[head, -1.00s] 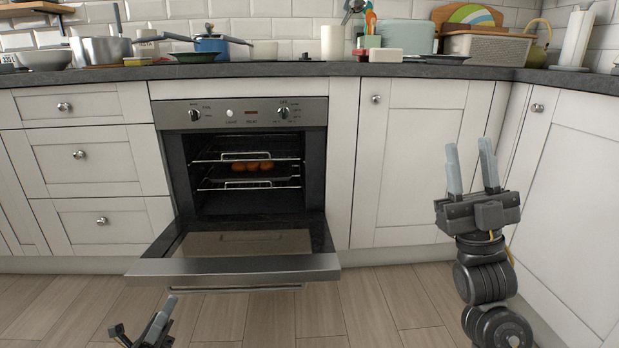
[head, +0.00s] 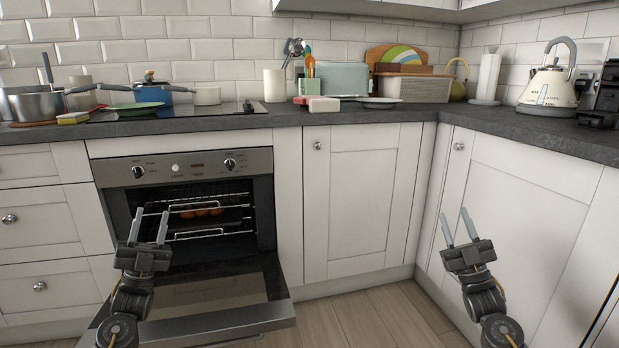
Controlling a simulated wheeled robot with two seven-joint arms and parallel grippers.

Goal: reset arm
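My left gripper (head: 151,228) is raised in front of the open oven, with its two fingers apart and pointing up. Nothing is between them. My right gripper (head: 457,228) is raised in front of the white cabinets at the right. Its fingers are also apart, pointing up, with nothing between them. Both grippers are clear of the cabinets as far as I can see.
The oven (head: 187,195) has its door (head: 205,304) folded down, partly behind my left arm. Orange-brown food (head: 203,212) lies on a dark tray on a rack inside. The slate worktop (head: 330,114) holds pans, a box and a kettle (head: 548,88). Floor (head: 385,316) between the arms is clear.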

